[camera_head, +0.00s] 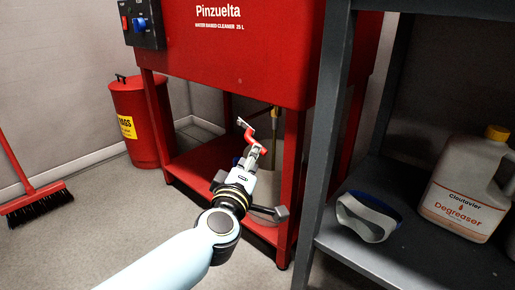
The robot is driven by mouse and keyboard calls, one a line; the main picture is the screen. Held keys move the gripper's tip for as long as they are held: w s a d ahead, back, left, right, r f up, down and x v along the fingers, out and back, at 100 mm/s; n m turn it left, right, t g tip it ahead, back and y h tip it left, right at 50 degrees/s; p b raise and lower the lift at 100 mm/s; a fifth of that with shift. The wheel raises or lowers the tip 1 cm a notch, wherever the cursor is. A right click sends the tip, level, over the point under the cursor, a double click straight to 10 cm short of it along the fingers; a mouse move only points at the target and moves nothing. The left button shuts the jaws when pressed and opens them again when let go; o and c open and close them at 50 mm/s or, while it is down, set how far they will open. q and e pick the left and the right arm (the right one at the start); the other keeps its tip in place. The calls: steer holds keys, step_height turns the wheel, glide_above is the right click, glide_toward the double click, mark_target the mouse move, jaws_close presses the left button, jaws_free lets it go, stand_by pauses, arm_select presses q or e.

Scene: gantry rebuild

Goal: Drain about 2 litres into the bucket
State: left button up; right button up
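The red cleaner tank (238,50), lettered "Pinzuelta" and "water based cleaner 25 L", stands on red legs at the centre. Under it, a brass-coloured drain pipe (275,112) comes down, and a red lever (255,138) sits in front. My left gripper (251,158) reaches up from the bottom left, with its narrow tips at the lever. I cannot tell whether they are closed on it. A pale grey shape (291,160), perhaps the bucket, stands under the tank behind the gripper, partly hidden. No liquid flow shows. My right gripper is out of view.
A grey shelf (400,245) on the right holds a blue-and-white strap-like item (368,216) and a degreaser jug (465,188). Its dark post (325,140) stands close to the right of my gripper. A red rags bin (136,125) and a broom (35,200) are left.

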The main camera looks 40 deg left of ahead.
arm_select(q)
steer(key=b+x, duration=0.1)
steer(key=x, duration=0.5)
steer(key=shift+w+a, duration=0.15)
steer(key=shift+w, duration=0.1)
steer(key=shift+c, duration=0.5)
jaws_close()
